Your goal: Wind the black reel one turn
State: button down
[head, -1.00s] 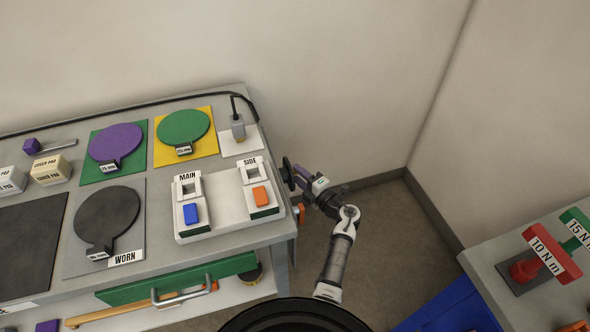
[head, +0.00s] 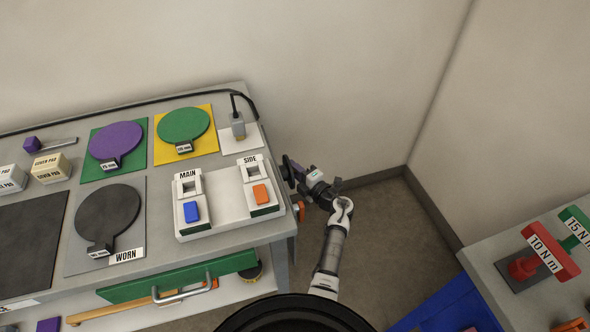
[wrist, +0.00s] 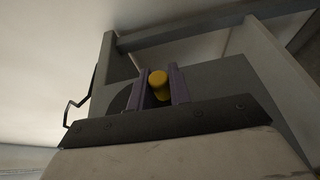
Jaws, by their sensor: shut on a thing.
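The black reel (head: 286,176) is mounted on the right side of the grey cart. In the head view it is a thin dark edge, partly hidden by my gripper. In the wrist view its dark disc (wrist: 119,99) shows left of my fingers, against the grey cart side. My gripper (head: 293,169) is at the reel, its purple fingers (wrist: 160,86) shut on a yellow knob (wrist: 158,78). The knob sits between the two fingers. The part joining the knob to the reel is hidden.
The cart top (head: 155,262) carries a white switch panel (head: 228,207), pads and a plug on a black cable (head: 238,125). An orange part (head: 300,211) sticks out near the reel. A second bench (head: 480,265) stands at right.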

jog(key=shift+f+t+b, duration=0.2)
jog(key=shift+t+b, duration=0.1)
jog(key=shift+b, duration=0.7)
jog(key=shift+w+b, duration=0.1)
jog(key=shift+b, duration=0.5)
jog(key=n+t+y+b, duration=0.1)
jog(key=b, duration=0.4)
jog(key=shift+w+a+y, duration=0.1)
jog(key=shift+w+y, duration=0.05)
jog(key=shift+y, duration=0.15)
jog(key=y+b, duration=0.1)
jog(key=b, duration=0.2)
jog(key=n+t+b, duration=0.1)
jog(key=b, duration=0.3)
jog(key=n+t+y+b, duration=0.1)
jog(key=b, duration=0.3)
jog(key=shift+w+r+y, duration=0.25)
jog(key=shift+r+y, duration=0.05)
jog(key=shift+r, duration=0.1)
notch_tip(320, 180, up, 2)
jog(key=n+y+b, duration=0.3)
jog(key=b, duration=0.7)
jog(key=shift+w+a+t+y, duration=0.1)
jog(key=shift+t+y, duration=0.2)
jog(key=shift+t, duration=0.1)
jog(key=shift+r+y+b, duration=0.2)
jog(key=shift+y+b, duration=0.1)
